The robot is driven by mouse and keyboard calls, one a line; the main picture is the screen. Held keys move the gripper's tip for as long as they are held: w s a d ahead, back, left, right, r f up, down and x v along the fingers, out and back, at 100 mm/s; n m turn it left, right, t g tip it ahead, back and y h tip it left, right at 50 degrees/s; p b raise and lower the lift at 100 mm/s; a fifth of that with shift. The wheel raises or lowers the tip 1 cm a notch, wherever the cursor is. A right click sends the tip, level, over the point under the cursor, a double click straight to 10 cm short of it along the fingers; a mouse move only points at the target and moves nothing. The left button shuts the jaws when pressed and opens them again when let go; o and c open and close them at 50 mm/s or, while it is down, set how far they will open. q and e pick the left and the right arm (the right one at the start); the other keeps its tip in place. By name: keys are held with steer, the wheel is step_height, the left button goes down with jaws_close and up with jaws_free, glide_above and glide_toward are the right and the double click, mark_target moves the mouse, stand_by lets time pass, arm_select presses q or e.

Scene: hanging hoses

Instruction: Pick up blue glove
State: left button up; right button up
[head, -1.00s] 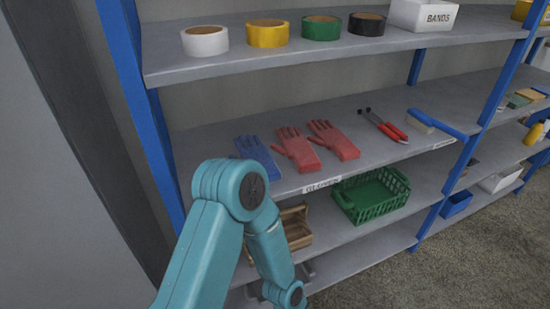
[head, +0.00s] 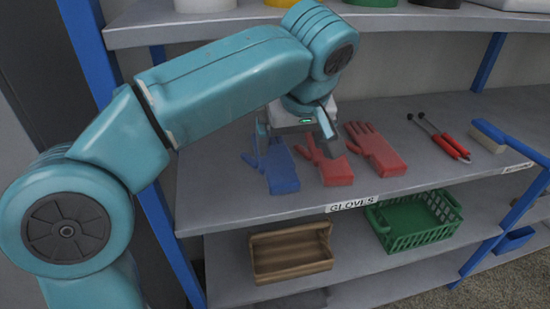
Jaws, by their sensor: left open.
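The blue glove (head: 281,172) lies on the middle shelf (head: 225,200), leftmost of the gloves, fingers toward the back. Two red gloves lie to its right: the nearer red glove (head: 333,171) and the other red glove (head: 378,152). My left gripper (head: 295,143) is open and empty, pointing down above the blue glove and the nearer red glove. One finger is over the blue glove's left side and the other is in front of the nearer red glove's fingers. I cannot tell its exact height above them. My right gripper is not in view.
The upper shelf (head: 150,28) with tape rolls is close above my arm. Below are a wooden tray (head: 290,255) and a green basket (head: 415,222). A blue post (head: 85,55) stands at left.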

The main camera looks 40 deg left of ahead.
arm_select(q)
steer(key=b, duration=0.2)
glide_above(283, 179)
steer(key=s+d, duration=0.2)
steer(key=f, duration=0.8)
steer(key=shift+w+a+f, duration=0.1)
steer(key=shift+w+f, duration=0.05)
steer(key=shift+w, duration=0.05)
steer(key=shift+w+f, duration=0.2)
steer(key=shift+f, duration=0.4)
steer(key=x, duration=0.4)
steer(key=shift+a+b, duration=0.15)
steer(key=shift+b, duration=0.2)
steer(key=shift+w+f, duration=0.1)
steer(key=shift+f, duration=0.1)
steer(key=c, duration=1)
